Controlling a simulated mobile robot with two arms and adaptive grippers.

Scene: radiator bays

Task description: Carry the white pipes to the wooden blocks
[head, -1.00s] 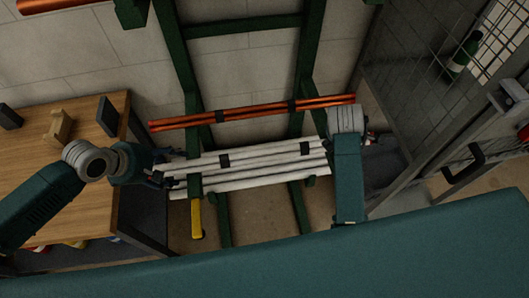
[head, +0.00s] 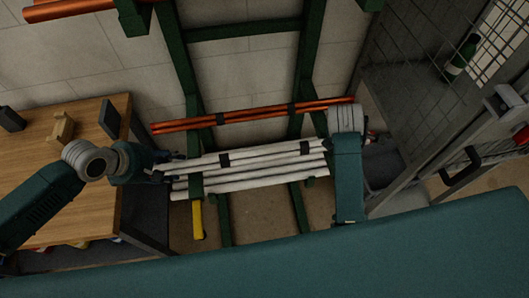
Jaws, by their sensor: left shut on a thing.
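The white pipes (head: 262,166) lie side by side as a bundle across the green rack (head: 190,100), with dark bands around them. Their left ends reach to my left gripper (head: 166,168), which is shut on the white pipes near that end. My right arm stands at the pipes' right ends; its gripper is hidden behind the arm's wrist. A small light wooden block (head: 61,127) stands on the wooden table (head: 45,185) at the left; whether it is one of the task's blocks I cannot tell.
Copper pipes (head: 255,114) lie on the rack beyond the white pipes, and more copper pipes (head: 70,9) are at the top left. Dark blocks (head: 109,117) stand on the table. A yellow bar (head: 197,220) hangs below the rack.

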